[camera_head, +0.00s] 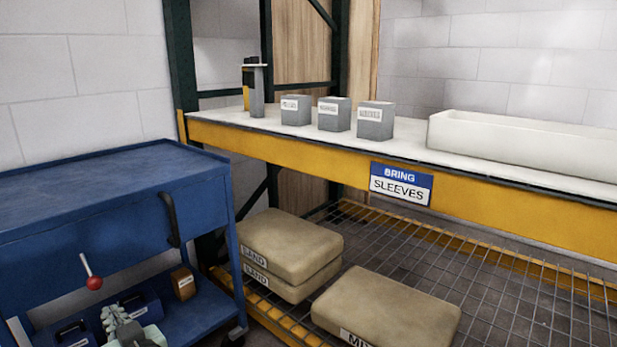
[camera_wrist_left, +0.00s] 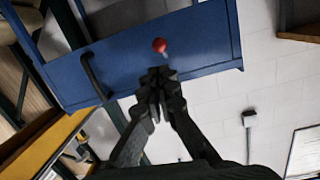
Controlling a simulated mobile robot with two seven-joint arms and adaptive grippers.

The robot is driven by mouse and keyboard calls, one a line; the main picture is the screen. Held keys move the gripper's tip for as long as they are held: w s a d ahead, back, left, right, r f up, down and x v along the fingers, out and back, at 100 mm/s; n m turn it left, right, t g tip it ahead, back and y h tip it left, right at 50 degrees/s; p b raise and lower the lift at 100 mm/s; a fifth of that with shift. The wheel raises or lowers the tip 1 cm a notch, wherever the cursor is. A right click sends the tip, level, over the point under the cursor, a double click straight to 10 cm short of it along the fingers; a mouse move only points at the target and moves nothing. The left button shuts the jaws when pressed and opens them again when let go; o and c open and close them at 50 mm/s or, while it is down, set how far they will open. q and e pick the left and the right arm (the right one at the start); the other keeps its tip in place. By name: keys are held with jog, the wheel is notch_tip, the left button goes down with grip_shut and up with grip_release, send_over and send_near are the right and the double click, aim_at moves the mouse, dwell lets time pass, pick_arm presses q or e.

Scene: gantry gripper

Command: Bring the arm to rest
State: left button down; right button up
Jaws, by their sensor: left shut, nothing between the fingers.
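My left gripper (camera_wrist_left: 160,78) shows in the left wrist view. Its dark fingers meet at the tips, with nothing between them. The tips point toward the front of a blue cart (camera_wrist_left: 190,42), just short of a red knob (camera_wrist_left: 159,45) in the picture. Whether they touch the knob cannot be told. In the head view the red knob (camera_head: 93,283) sits on a thin lever on the cart (camera_head: 105,190). A pale grey jointed shape (camera_head: 122,325) shows low at the left; I cannot tell if it is my gripper. My right gripper is not in view.
A shelf with a yellow beam (camera_head: 300,152) holds several grey boxes (camera_head: 375,121) and a long white bin (camera_head: 520,140). Labelled sacks (camera_head: 390,305) lie on the wire shelf below. The cart's top is bare; its lower shelf holds a small brown box (camera_head: 183,283).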

pick_arm(q)
jog(key=s+d+f+m+g+h+p, duration=0.3)
jog(key=s+f+m+g+h, duration=0.1)
jog(key=s+f, duration=0.6)
jog(key=s+d+f+m+g+h+p, duration=0.3)
jog(key=s+d+f+m+g+h, duration=0.1)
jog(key=s+f, duration=0.7)
notch_tip(320, 180, down, 4)
jog(key=m+h, duration=0.1)
jog(key=h, duration=0.1)
jog(key=shift+r+m+h, duration=0.2)
jog(key=shift+m+h, duration=0.2)
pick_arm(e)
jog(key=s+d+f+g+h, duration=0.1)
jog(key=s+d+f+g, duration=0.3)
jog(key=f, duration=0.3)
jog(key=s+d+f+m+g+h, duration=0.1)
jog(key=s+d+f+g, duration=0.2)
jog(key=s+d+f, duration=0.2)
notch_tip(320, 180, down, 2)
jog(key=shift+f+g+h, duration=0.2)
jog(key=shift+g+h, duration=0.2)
